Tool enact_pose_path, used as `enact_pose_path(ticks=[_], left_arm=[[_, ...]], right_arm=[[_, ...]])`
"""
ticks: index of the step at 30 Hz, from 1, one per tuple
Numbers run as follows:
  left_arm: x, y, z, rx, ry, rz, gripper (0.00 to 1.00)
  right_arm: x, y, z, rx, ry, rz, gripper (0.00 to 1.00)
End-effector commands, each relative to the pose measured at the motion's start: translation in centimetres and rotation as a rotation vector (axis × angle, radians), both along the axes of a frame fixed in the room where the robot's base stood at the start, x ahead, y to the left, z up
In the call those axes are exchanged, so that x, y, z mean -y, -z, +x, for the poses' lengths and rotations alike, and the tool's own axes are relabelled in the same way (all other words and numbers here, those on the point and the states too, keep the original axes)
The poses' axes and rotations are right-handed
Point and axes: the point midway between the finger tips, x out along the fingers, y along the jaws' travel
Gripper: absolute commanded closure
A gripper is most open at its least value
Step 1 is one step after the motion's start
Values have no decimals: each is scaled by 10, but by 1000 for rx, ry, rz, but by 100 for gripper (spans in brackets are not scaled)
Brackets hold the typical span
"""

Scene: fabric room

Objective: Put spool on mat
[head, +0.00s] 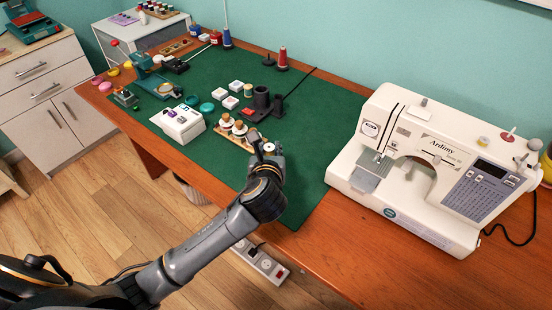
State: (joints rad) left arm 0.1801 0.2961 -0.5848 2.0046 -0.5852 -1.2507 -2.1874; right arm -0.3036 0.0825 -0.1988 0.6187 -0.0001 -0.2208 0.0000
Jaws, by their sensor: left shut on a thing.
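The green mat (312,130) covers most of the wooden table. My left gripper (263,147) comes in from the lower left and is over the mat's front part. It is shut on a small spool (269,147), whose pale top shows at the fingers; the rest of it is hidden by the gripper. I cannot tell whether this spool touches the mat. Just beyond the gripper, a wooden rack (221,134) holds more small spools with pale tops. My right gripper is not in view.
A white sewing machine (428,140) stands right of the mat. A white box (183,124), a black cup holder (262,103) and a red spool on a stand (283,58) are on the mat. Bare mat lies between the gripper and the sewing machine.

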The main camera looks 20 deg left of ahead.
Motion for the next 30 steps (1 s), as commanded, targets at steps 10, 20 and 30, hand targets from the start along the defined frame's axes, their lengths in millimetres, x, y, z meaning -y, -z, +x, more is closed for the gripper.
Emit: enact_pose_path(ticks=[10, 20, 30], left_arm=[[10, 46, 33, -3, -1, 2, 89], [12, 83, 38, -7, 0, 1, 89], [12, 85, 38, -4, 0, 2, 89]], right_arm=[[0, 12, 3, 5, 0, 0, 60], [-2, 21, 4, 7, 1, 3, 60], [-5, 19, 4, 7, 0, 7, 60]])
